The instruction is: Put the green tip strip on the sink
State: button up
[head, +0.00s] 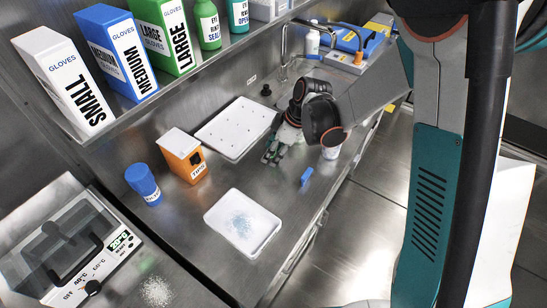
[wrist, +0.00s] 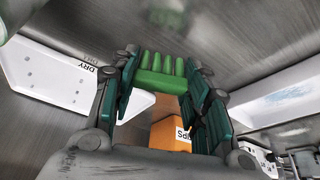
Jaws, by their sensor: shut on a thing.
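My gripper (head: 271,155) is low over the steel counter, at the right edge of a white rack. In the wrist view my gripper (wrist: 162,95) is shut on the green tip strip (wrist: 161,77), a green bar with several tips in a row, held between the fingertips. In the head view the strip is too small and covered to make out clearly. The sink's faucet (head: 284,42) stands at the back wall, beyond my gripper. The sink basin is largely hidden behind my arm.
The white rack (head: 232,130) lies left of my gripper. An orange tips box (head: 181,157), a blue-capped bottle (head: 143,183), a white tray (head: 241,224) and a small blue piece (head: 306,176) stand nearer. A shelf with glove boxes (head: 117,55) overhangs the left.

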jog(key=shift+f+b, duration=0.3)
jog(key=shift+f, duration=1.1)
jog(key=shift+f, duration=0.1)
jog(key=o, duration=0.8)
jog(key=s+d+r+m+t+h+p, duration=0.1)
jog(key=s+d+r+m, duration=0.25)
jog(key=r, duration=0.45)
jog(key=s+d+r+m+t+p, duration=0.1)
jog(key=s+d+r+m+p, duration=0.2)
jog(key=r, duration=0.5)
jog(key=s+d+r+m+t+h, duration=0.1)
jog(key=s+d+r, duration=0.3)
jog(key=r, duration=0.3)
jog(key=s+d+r+m+t+h, duration=0.2)
jog(key=s+d+m, duration=0.4)
jog(key=s, duration=0.4)
jog(key=shift+r+m+t, duration=0.5)
jog(key=shift+r+m, duration=0.25)
jog(key=shift+r, duration=0.15)
